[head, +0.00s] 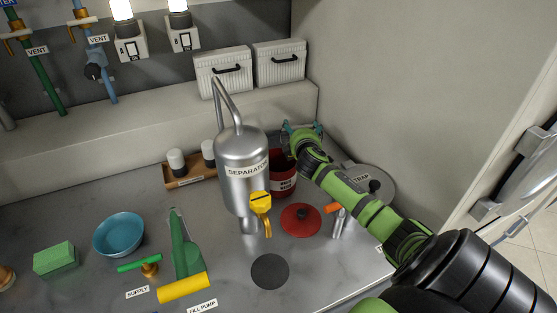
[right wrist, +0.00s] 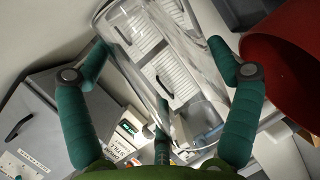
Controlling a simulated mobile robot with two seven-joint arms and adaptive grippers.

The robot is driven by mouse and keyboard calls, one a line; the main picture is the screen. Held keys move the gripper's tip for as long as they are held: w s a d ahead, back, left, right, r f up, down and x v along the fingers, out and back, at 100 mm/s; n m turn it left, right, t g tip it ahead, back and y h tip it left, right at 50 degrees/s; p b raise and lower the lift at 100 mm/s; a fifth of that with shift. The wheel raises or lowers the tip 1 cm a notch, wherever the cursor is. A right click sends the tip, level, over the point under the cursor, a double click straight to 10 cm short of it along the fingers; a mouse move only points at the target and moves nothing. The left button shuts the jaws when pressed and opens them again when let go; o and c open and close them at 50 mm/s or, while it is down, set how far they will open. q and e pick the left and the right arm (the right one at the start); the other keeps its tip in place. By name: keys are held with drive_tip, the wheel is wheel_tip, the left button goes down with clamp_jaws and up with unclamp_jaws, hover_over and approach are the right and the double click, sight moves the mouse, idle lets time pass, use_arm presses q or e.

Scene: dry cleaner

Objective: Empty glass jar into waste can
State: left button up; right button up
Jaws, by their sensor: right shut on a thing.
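My right gripper (head: 303,128) reaches to the back of the counter, above and behind the red waste can (head: 284,186). The red can (right wrist: 285,65) is at the right edge there, beside the jar. In the head view the jar is hardly visible, and the separator and my arm partly hide the can. My left gripper is not in view.
The steel separator (head: 243,165) with a yellow tap stands just left of the can. A red lid (head: 301,220) lies in front. A round trap plate (head: 378,178) is at the right. A blue bowl (head: 119,234) and green block (head: 55,258) are at the left.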

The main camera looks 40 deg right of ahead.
drive_tip(key=shift+w+a+n+b, duration=0.1)
drive_tip(key=shift+a+n+b, duration=0.1)
drive_tip(key=shift+n+b, duration=0.15)
drive_tip(key=shift+d+f+h, duration=0.1)
drive_tip(key=shift+d+h, duration=0.1)
drive_tip(key=shift+h, duration=0.1)
drive_tip(key=shift+w+a+f+n+h+b, duration=0.1)
drive_tip(key=shift+a+f+n+h+b, duration=0.4)
drive_tip(key=shift+n+b, duration=0.55)
idle(0.8)
